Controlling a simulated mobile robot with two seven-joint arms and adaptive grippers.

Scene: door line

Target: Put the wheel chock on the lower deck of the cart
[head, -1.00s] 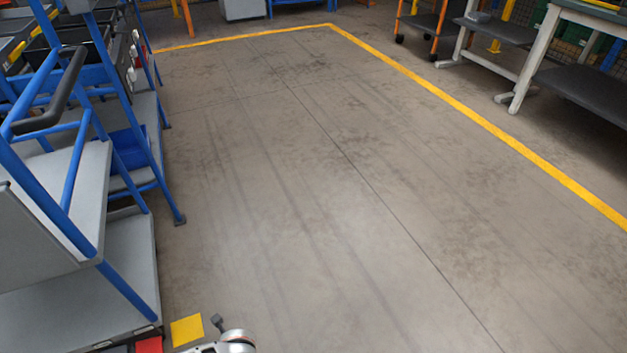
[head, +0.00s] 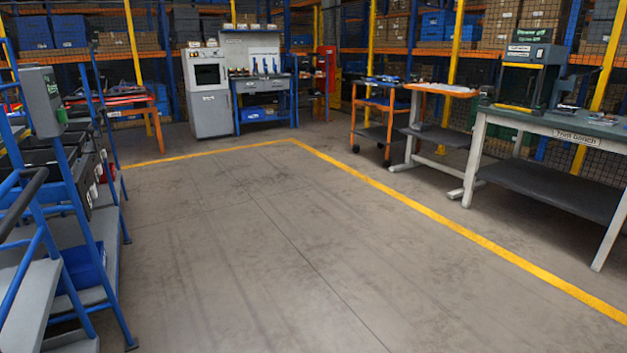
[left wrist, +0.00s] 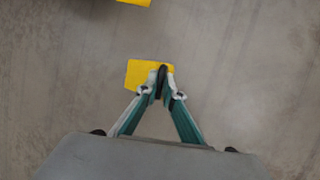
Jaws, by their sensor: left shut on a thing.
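My left gripper (left wrist: 162,94) shows in the left wrist view, shut at its fingertips on a narrow dark part. A yellow piece (left wrist: 138,73), which looks like the wheel chock, shows right at the fingertips; its full shape is hidden. An orange-framed cart (head: 383,104) on dark castors stands beyond the yellow floor line in the head view. Its grey lower deck (head: 381,135) looks bare, and tools lie on its top. Neither gripper shows in the head view.
A blue-framed stand with grey steps (head: 25,300) and blue-framed shelving (head: 92,265) line the left. A white-legged bench (head: 540,190) stands at the right, an orange-topped table (head: 440,90) beside the cart. The middle floor (head: 230,240) is clear. Another yellow piece (left wrist: 133,2) is at the wrist view's top edge.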

